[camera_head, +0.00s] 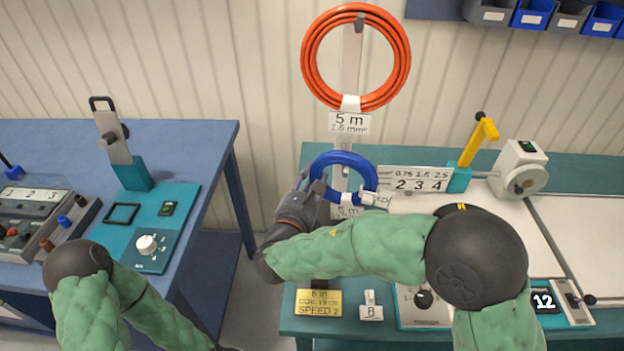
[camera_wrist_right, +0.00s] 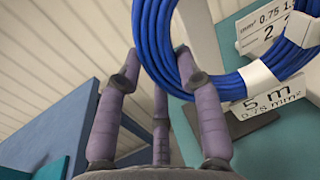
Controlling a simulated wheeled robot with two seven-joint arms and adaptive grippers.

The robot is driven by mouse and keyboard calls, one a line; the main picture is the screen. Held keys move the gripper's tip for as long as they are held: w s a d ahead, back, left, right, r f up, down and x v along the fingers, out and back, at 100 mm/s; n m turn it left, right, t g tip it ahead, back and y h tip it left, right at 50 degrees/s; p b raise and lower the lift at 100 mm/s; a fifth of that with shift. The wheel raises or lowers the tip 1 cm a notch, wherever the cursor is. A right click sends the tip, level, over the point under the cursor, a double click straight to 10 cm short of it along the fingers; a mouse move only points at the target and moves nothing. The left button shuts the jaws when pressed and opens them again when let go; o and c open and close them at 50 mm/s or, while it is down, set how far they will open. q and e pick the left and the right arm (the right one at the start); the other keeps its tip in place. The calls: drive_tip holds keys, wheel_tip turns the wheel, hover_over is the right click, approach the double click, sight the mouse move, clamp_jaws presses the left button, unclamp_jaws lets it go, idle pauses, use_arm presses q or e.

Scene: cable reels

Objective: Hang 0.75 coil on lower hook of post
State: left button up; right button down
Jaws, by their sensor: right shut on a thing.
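The blue 0.75 coil (camera_head: 327,163) is in front of the post (camera_head: 349,75), at the height of its lower part. My right gripper (camera_head: 308,188) is shut on the coil's left side. In the right wrist view the blue coil (camera_wrist_right: 152,45) passes between the fingers (camera_wrist_right: 160,65), and a white wrap (camera_wrist_right: 258,80) binds it. A white label (camera_wrist_right: 268,104) there reads 5 m, 0.75 mm². I cannot make out the lower hook or whether the coil rests on it. A red coil (camera_head: 309,50) hangs on the upper hook (camera_head: 359,22). My left gripper is out of view.
The teal bench (camera_head: 425,165) carries a number plate (camera_head: 414,181), a yellow-handled lever (camera_head: 484,135) and a white measuring device (camera_head: 519,170). A yellow card (camera_head: 318,303) lies in front. A blue table (camera_head: 200,142) with control panels stands at left, across a gap.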

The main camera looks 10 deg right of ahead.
drive_tip(key=shift+r, duration=0.1)
drive_tip(key=c, duration=0.7)
unclamp_jaws()
drive_tip(key=shift+c, duration=0.2)
drive_tip(key=o, duration=0.6)
drive_tip(key=shift+o, duration=0.2)
drive_tip(key=shift+s, duration=0.15)
drive_tip(key=s+a+p, duration=0.2)
drive_tip(key=s+a, duration=0.1)
drive_tip(key=s, duration=0.7)
drive_tip(key=shift+s+p, duration=0.2)
drive_tip(key=shift+p, duration=0.1)
